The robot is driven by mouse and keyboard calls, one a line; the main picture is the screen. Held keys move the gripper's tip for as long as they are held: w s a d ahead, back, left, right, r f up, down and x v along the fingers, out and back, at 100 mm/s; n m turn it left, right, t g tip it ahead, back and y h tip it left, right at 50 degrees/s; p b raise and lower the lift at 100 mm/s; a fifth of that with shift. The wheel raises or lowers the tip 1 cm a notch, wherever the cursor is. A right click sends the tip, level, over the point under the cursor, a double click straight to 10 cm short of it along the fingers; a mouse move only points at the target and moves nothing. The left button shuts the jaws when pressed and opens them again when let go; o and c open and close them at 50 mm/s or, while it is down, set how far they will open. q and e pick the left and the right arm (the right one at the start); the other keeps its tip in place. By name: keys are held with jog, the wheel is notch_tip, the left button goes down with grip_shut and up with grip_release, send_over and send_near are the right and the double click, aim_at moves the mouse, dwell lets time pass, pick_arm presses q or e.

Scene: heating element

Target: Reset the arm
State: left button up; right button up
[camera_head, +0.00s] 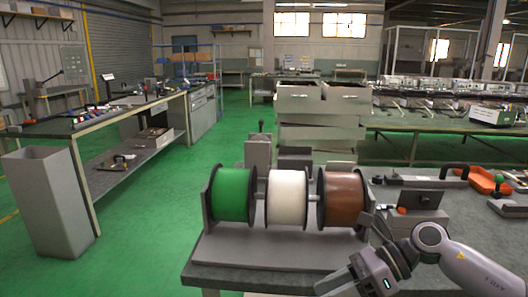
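My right arm comes in from the lower right, grey with a white joint. Its gripper (340,283) points left and down at the bottom edge, in front of the spool stand; its fingertips are partly cut off and I cannot tell whether they are open or shut. No held object is visible. My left gripper is not in view. Just beyond the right gripper, a grey stand (262,251) on the near table bears a green spool (232,194), a white spool (286,197) and a brown spool (343,198) side by side.
Right of the spools are a grey device (418,208) and an orange tray (484,180) on the near table. A grey bin (45,200) and a long workbench (130,107) stand left. Green floor (150,235) is free between them and the near table.

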jog(key=s+a+r+m+t+y, duration=0.1)
jog(key=s+a+m+t+y, duration=0.1)
jog(key=a+m+t+y, duration=0.8)
jog(key=s+d+f+m+t+h+p, duration=0.1)
jog(key=d+f+m+t+h, duration=0.2)
jog(key=d+f+m+h, duration=0.75)
jog(key=s+d+f+m+t+h+p, duration=0.15)
jog(key=m+t+h, duration=0.3)
jog(key=m, duration=1.25)
jog(key=s+d+f+m+g+h, duration=0.2)
jog(key=s+f+m+g, duration=0.1)
jog(key=s+f+m, duration=0.2)
jog(key=s+d+f+m+g+h, duration=0.3)
jog(key=s+f+m, duration=0.2)
jog(key=s+f, duration=0.2)
jog(key=shift+s+d+f, duration=0.25)
jog(key=shift+s+d, duration=0.1)
jog(key=shift+s, duration=0.15)
